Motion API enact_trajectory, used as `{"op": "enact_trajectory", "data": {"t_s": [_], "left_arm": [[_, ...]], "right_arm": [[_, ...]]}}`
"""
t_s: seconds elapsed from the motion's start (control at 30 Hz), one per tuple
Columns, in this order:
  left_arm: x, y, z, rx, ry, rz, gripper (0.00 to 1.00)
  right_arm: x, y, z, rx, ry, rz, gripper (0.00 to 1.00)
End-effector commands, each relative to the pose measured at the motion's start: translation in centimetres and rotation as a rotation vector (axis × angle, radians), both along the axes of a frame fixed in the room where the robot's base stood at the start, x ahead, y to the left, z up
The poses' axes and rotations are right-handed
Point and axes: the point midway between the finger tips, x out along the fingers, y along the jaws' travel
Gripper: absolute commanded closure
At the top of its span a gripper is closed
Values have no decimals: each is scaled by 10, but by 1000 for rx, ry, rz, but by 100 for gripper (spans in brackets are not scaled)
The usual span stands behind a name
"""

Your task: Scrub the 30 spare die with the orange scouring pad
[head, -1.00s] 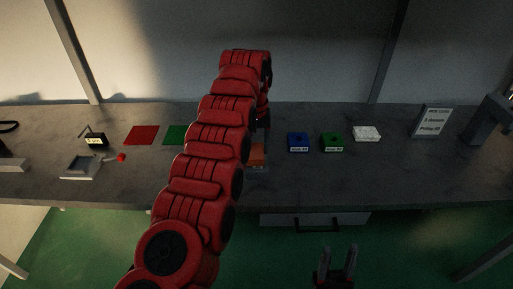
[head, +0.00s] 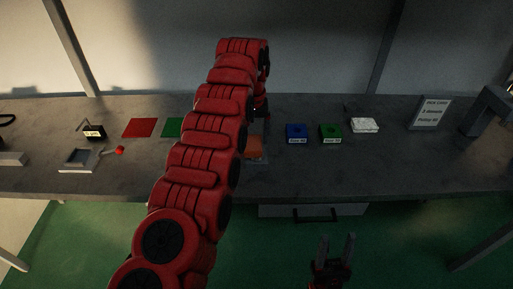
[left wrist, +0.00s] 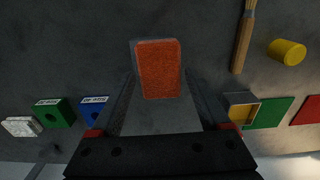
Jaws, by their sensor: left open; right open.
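The orange scouring pad (head: 254,147) lies on the bench, partly hidden by my left arm in the head view. In the left wrist view the pad (left wrist: 159,69) is ahead of my open left gripper (left wrist: 162,88), lined up between its fingers; I cannot tell whether they touch it. In the head view the left gripper (head: 262,112) is mostly hidden. A blue die block (head: 297,131) and a green die block (head: 330,130) stand right of the pad; their labels are too small to read surely. My right gripper (head: 333,250) is open and empty in front of the bench.
A white block (head: 364,125) and a sign (head: 430,113) stand to the right. Red (head: 139,128) and green (head: 174,127) mats lie left. A brush (left wrist: 243,40), yellow cylinder (left wrist: 287,51) and open box (left wrist: 241,108) are near the pad.

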Motion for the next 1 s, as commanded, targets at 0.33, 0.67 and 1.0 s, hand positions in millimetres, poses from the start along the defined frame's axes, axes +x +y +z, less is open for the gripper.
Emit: {"op": "enact_trajectory", "data": {"t_s": [0.33, 0.67, 1.0], "left_arm": [[0, 0, 0, 0, 0, 1, 58], [0, 0, -1, 0, 0, 1, 85], [0, -10, 5, 1, 2, 0, 85]], "right_arm": [[0, 0, 0, 0, 0, 0, 50], [0, 0, -1, 0, 0, 0, 50], [0, 0, 25, 0, 0, 0, 50]]}}
